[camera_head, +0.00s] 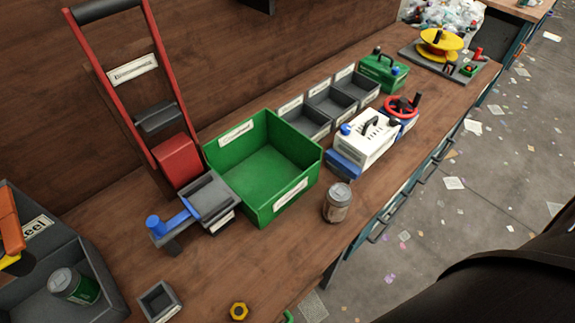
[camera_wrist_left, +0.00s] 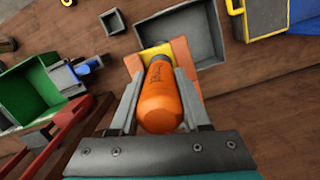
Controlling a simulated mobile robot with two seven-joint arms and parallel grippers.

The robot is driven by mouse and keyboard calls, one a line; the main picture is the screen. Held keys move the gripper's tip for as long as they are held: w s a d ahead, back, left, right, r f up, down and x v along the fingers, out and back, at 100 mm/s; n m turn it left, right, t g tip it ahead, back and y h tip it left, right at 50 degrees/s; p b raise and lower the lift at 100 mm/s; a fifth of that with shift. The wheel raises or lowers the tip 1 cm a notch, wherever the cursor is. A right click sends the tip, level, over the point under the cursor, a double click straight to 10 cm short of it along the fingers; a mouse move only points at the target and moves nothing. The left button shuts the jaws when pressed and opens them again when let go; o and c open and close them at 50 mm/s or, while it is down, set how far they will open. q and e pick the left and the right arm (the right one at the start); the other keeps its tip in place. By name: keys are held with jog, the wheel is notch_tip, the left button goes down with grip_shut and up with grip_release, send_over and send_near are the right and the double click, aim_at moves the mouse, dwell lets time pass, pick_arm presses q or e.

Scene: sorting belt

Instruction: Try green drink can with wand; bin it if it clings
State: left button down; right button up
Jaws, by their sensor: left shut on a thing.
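The green drink can (camera_head: 85,290), with a silver end, lies tilted inside the grey bin (camera_head: 105,272) at the lower left of the head view; the bin's label is partly cut off and ends in "eel". The orange wand (camera_head: 10,222) with a yellow part reaches over this bin from the left edge. In the left wrist view my left gripper (camera_wrist_left: 158,98) is shut on the wand's orange handle (camera_wrist_left: 160,105). The wand's head is over the grey bin (camera_wrist_left: 217,35). The can is hidden there, and I cannot tell whether it touches the wand. My right gripper is out of view.
A green bin (camera_head: 317,170) stands mid-bench beside a red frame (camera_head: 175,160). A brown can (camera_head: 337,205) stands near the front edge. A small grey tray (camera_head: 172,308) and a yellow nut (camera_head: 238,311) lie in front. Bare wood shows between them.

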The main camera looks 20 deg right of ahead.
pick_arm(q)
jog(key=shift+s+d+b, duration=1.35)
jog(key=shift+s+d, duration=0.25)
jog(key=shift+s, duration=3.05)
notch_tip(320, 180, up, 5)
jog(key=p, duration=0.3)
jog(key=shift+p, duration=0.35)
